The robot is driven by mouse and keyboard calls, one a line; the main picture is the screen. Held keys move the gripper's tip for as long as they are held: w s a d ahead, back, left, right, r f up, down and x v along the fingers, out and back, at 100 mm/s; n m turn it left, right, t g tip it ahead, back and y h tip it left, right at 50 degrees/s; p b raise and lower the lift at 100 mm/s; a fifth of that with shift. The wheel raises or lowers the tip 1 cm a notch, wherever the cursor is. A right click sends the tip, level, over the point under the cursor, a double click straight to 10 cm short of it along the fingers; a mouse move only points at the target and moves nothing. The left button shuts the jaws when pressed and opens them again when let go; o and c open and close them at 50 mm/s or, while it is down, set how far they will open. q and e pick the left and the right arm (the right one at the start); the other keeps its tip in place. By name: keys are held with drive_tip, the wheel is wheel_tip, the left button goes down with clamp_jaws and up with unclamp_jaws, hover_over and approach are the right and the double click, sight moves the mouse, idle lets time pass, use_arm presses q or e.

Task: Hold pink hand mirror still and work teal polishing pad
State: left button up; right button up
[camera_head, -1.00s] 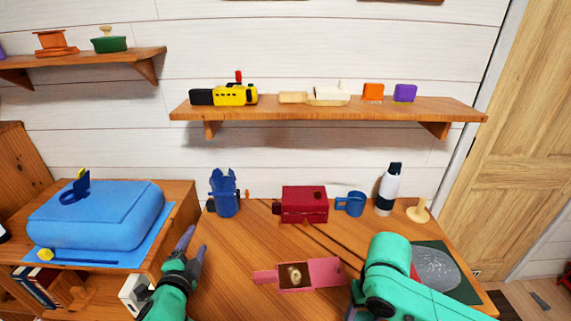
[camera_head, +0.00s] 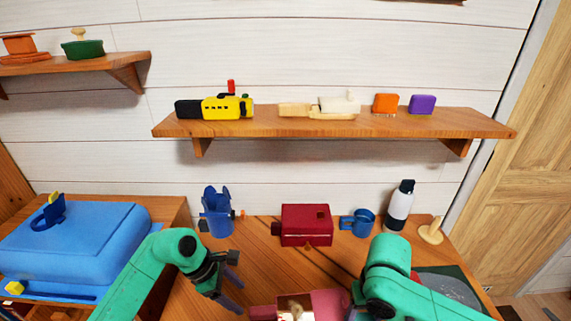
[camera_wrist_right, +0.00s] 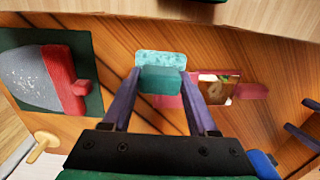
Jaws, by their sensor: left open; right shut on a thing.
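The pink hand mirror (camera_head: 328,302) lies on the wooden table at the bottom of the head view, partly cut off by the frame edge. Its handle (camera_wrist_right: 251,91) points right in the wrist view. The teal polishing pad (camera_wrist_right: 160,60) is between the fingers of my right gripper (camera_wrist_right: 160,79), which is shut on it. Pad and gripper are over or beside the mirror's far end from the handle; I cannot tell whether they touch it. My left gripper (camera_head: 236,282) is open and empty, left of the mirror's handle, apart from it.
A red box (camera_head: 306,225), a blue mug (camera_head: 357,223), a blue holder (camera_head: 217,213) and a white bottle (camera_head: 399,206) stand along the table's back. A dark green mat with a grey-and-red thing (camera_wrist_right: 45,80) lies at the right. A blue case (camera_head: 70,245) stands left.

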sight(257, 310)
use_arm(q)
drive_tip(key=b+x, duration=0.6)
drive_tip(key=x, duration=0.3)
use_arm(e)
wheel_tip(257, 310, down, 6)
drive_tip(key=shift+f, duration=0.25)
use_arm(q)
drive_tip(key=shift+d+f+b, duration=0.2)
drive_tip(key=shift+d+b, duration=0.05)
drive_tip(key=shift+b, duration=0.05)
use_arm(e)
drive_tip(key=shift+f, duration=0.2)
use_arm(q)
drive_tip(key=shift+r, duration=0.1)
use_arm(e)
drive_tip(key=shift+r, duration=0.1)
use_arm(q)
clamp_jaws()
